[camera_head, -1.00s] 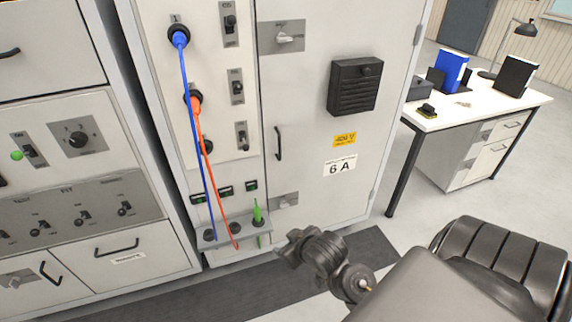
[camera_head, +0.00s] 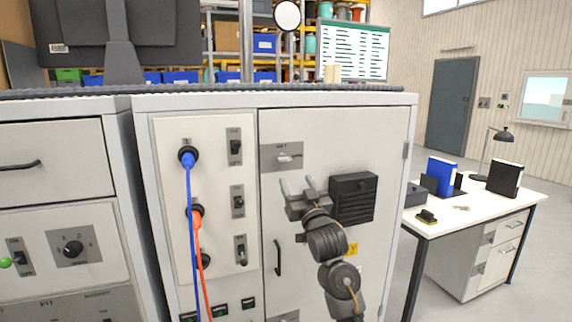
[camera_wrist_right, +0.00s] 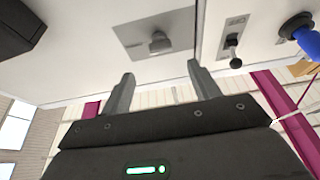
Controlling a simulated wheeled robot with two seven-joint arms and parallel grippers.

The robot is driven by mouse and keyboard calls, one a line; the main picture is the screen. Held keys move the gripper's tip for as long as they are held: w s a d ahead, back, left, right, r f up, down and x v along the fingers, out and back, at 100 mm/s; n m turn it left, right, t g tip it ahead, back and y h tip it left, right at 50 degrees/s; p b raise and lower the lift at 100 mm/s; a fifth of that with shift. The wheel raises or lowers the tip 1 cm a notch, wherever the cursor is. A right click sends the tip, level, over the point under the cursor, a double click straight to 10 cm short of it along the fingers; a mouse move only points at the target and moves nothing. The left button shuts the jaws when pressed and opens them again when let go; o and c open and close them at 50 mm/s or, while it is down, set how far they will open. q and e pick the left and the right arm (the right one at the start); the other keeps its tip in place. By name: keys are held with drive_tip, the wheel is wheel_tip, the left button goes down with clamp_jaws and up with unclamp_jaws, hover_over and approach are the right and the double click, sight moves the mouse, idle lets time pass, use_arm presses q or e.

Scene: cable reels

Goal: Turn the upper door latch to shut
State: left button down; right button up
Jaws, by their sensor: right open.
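The upper door latch (camera_head: 288,156) is a light handle on a grey plate near the top left of the cabinet door (camera_head: 340,130). Its handle lies roughly sideways in the head view. In the right wrist view the latch (camera_wrist_right: 159,42) shows beyond the fingers. My right gripper (camera_head: 299,183) is open and empty, just below the latch and apart from it in the head view. Its two fingers also show in the right wrist view (camera_wrist_right: 160,85). The lower latch is mostly cut off at the bottom edge. My left gripper is not in view.
A black vented box (camera_head: 353,198) sits on the door just right of my gripper. A door handle (camera_head: 278,257) is below. Blue (camera_head: 191,230) and orange (camera_head: 201,255) cables hang at the left panel beside toggle switches. A desk (camera_head: 470,205) stands right.

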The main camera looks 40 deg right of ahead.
sight(286, 161)
drive_tip(key=p+x, duration=0.2)
drive_tip(key=x, duration=0.6)
drive_tip(key=shift+w+d+r, duration=0.1)
drive_tip(key=shift+w+r, duration=0.05)
drive_tip(key=shift+w, duration=0.2)
drive_tip(key=shift+w+d, duration=0.15)
drive_tip(key=shift+w, duration=0.15)
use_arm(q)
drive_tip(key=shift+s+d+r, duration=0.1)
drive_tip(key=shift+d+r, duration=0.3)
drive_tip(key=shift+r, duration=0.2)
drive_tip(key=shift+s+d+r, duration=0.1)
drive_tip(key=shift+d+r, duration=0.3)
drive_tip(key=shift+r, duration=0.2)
use_arm(e)
drive_tip(key=shift+w+r, duration=0.15)
drive_tip(key=shift+w, duration=0.1)
drive_tip(key=shift+c, duration=0.3)
drive_tip(key=c, duration=0.9)
